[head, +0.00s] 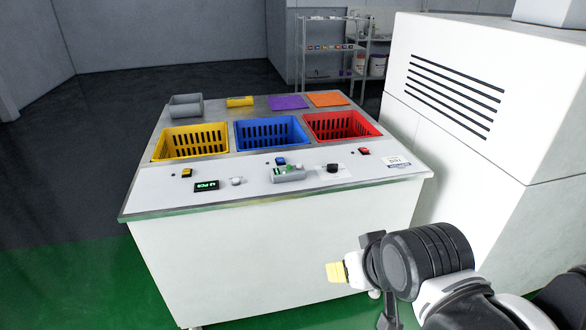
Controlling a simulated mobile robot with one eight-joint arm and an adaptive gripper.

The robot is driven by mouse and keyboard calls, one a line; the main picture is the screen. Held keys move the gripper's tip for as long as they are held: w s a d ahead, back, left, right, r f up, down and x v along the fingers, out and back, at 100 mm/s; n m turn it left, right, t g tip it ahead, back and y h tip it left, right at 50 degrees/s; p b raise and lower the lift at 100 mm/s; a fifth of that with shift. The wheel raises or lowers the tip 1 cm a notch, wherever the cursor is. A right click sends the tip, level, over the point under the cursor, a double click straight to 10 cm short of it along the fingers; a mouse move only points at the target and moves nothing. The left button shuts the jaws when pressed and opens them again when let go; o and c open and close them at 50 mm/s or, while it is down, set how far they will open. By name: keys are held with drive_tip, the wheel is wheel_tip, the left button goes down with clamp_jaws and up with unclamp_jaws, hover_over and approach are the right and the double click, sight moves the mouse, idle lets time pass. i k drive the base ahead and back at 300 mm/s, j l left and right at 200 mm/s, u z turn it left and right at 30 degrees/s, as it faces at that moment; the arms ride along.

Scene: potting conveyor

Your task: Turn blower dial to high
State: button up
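A black round dial (333,169) sits on the sloped front panel of the white station (260,240), right of centre. A small pale knob (236,181) sits further left on the same panel. Any markings at either one are too small to read, so I cannot tell which is the blower dial. My gripper (338,271) is in front of the station at the lower right, below the panel edge and apart from both knobs. Its yellowish tip points left. The gap between its fingers is not visible.
A large white vented cabinet (480,110) stands close on the right.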

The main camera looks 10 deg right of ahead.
sight(331, 167)
drive_tip(key=i+u, duration=0.25)
drive_tip(key=i, duration=0.3)
drive_tip(key=i+l+u, duration=0.25)
drive_tip(key=i, duration=0.3)
